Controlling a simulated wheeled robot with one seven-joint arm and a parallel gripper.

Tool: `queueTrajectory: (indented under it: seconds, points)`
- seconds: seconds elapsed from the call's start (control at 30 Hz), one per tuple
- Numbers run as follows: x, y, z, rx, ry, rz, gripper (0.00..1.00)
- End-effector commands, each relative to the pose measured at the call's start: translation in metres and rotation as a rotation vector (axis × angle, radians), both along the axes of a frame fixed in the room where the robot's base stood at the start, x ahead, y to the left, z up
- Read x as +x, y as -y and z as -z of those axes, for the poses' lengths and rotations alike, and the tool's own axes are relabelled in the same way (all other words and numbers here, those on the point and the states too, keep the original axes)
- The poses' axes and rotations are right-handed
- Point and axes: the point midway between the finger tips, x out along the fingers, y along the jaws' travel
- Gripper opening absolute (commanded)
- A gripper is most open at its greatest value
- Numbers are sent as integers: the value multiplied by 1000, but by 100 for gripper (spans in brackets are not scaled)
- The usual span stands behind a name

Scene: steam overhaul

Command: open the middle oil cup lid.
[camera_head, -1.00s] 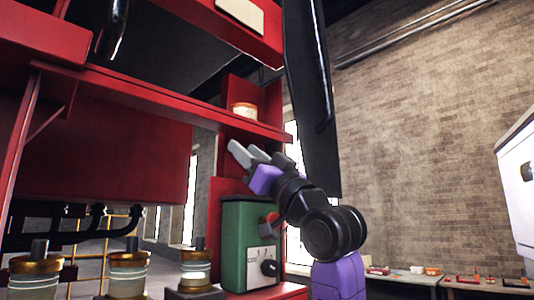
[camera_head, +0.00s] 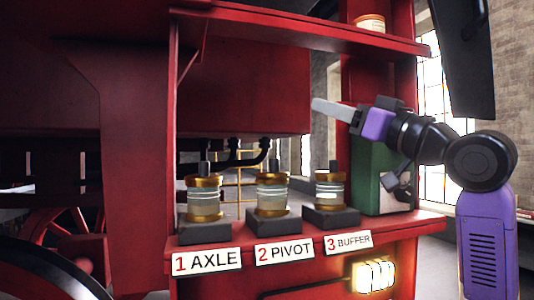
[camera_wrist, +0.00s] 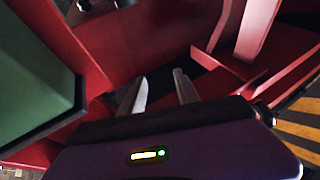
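The middle oil cup (camera_head: 272,199) stands upright on a dark block above the label 2 PIVOT. It has a glassy, banded body, and its brass lid (camera_head: 273,178) with a dark upright knob looks shut. The axle cup (camera_head: 204,204) stands to its left and the buffer cup (camera_head: 330,193) to its right. My gripper (camera_head: 316,105) is above and to the right of the middle cup in the head view, apart from all the cups. In the wrist view its two grey fingers (camera_wrist: 160,77) are spread with nothing between them. No oil cup is recognisable there.
A green box (camera_head: 367,178) stands right of the cups, below my gripper. A red shelf (camera_head: 290,28) runs above, with a small brass-topped jar (camera_head: 370,22) on it. The label ledge (camera_head: 215,238) has a lit lamp (camera_head: 374,275) below it. Open space lies between gripper and cups.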

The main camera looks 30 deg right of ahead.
Motion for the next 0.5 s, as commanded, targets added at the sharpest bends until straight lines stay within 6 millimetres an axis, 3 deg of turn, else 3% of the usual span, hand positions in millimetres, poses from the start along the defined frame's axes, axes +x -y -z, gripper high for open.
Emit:
queueTrajectory:
  seconds: [0.1, 0.2, 0.33, 0.5]
  points:
    - [7, -40, 43, -13, -171, -184, 38]
    - [3, -66, 70, -39, -277, -301, 38]
    - [-5, -85, 90, -70, -356, -386, 38]
    - [-1, -93, 96, -82, -383, -402, 38]
